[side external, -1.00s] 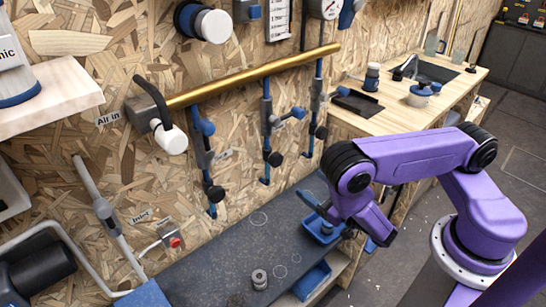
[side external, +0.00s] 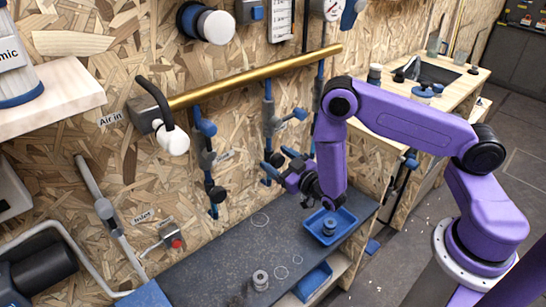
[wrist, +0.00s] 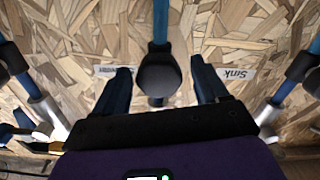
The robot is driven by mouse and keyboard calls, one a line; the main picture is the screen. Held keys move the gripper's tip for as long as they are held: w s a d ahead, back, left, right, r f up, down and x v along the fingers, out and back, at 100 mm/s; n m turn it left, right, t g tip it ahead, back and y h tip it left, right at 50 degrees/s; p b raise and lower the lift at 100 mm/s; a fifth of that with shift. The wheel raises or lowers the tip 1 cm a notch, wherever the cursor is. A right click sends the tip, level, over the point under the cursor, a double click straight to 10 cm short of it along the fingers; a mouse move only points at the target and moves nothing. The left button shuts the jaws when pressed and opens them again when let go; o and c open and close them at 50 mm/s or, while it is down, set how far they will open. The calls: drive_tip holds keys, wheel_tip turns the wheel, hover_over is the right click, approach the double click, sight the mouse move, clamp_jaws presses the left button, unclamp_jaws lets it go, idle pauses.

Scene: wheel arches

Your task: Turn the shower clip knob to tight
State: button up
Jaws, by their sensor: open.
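A black rounded knob on a blue vertical pipe sits in the middle of the wrist view (wrist: 157,76). My gripper (wrist: 161,72) is open, with one blue finger on each side of this knob and visible gaps between.
A brass pipe (side external: 250,75) runs above several blue pipes. The left pipe's black knob (side external: 217,194) is clear of my gripper. Below, a dark bench (side external: 215,260) holds a blue tray (side external: 348,222) with a small part in it and a metal cylinder (side external: 260,280).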

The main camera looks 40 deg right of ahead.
drive_tip(key=shift+w, duration=1.2)
drive_tip(key=c, duration=1)
drive_tip(key=shift+d+m, duration=0.1)
drive_tip(key=shift+m, duration=2.2)
drive_tip(key=o, duration=1)
